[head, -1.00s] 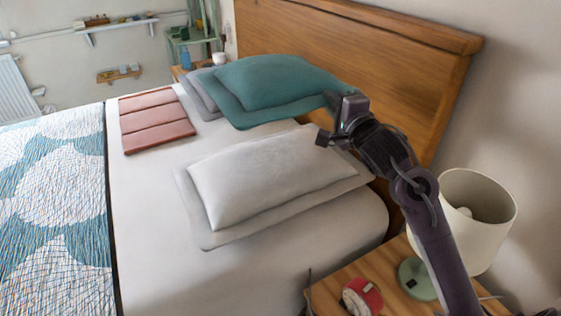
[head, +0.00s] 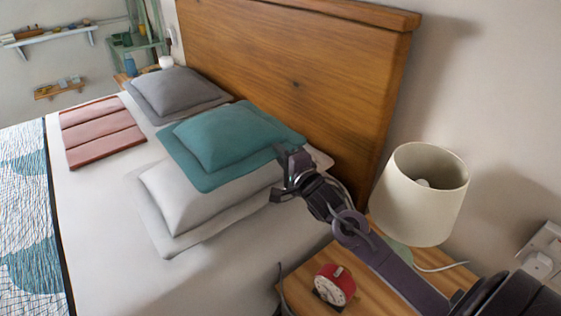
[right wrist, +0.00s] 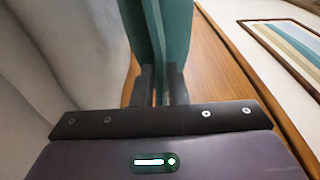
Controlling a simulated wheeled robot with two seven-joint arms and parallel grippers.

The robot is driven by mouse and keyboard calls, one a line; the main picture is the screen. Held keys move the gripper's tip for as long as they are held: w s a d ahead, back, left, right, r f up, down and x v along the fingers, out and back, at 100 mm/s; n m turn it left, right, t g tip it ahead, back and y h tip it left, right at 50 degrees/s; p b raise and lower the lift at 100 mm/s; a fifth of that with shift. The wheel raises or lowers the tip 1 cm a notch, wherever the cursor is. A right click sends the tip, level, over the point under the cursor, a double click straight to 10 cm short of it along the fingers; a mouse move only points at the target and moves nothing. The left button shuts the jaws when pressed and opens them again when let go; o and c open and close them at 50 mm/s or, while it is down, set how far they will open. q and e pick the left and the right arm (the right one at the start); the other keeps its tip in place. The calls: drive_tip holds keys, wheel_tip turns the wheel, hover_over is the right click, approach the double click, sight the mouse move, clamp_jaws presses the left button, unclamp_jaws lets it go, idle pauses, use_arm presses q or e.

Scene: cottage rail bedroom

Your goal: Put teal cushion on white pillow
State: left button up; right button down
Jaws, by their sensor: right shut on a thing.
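The teal cushion (head: 222,138) is over the white pillow (head: 176,196) on the near side of the bed, covering much of its top. The white pillow's left and front parts show. I cannot tell whether the cushion's whole weight rests on it. My right gripper (head: 284,172) is at the cushion's right corner. In the right wrist view, the gripper (right wrist: 160,88) is shut on the edge of the teal cushion (right wrist: 172,40). My left gripper is not in view.
A grey pillow (head: 180,90) lies farther along the bed, beside a folded pink pad (head: 100,135). The wooden headboard (head: 300,80) stands behind. A nightstand (head: 305,270) at the right front holds a cream lamp (head: 420,200) and a red clock (head: 335,284).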

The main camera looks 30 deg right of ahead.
drive_tip(key=shift+f, duration=0.8)
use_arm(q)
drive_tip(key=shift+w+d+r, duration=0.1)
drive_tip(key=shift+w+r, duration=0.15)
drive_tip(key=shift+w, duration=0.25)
use_arm(e)
drive_tip(key=shift+f, duration=0.15)
drive_tip(key=shift+f, duration=0.55)
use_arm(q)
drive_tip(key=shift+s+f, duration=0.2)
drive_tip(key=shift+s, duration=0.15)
use_arm(e)
drive_tip(key=c, duration=1.4)
unclamp_jaws()
drive_tip(key=shift+c, duration=0.2)
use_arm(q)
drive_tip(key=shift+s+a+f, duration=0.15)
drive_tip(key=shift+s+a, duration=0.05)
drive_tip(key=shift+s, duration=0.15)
use_arm(e)
drive_tip(key=s+r, duration=0.1)
drive_tip(key=s, duration=1.1)
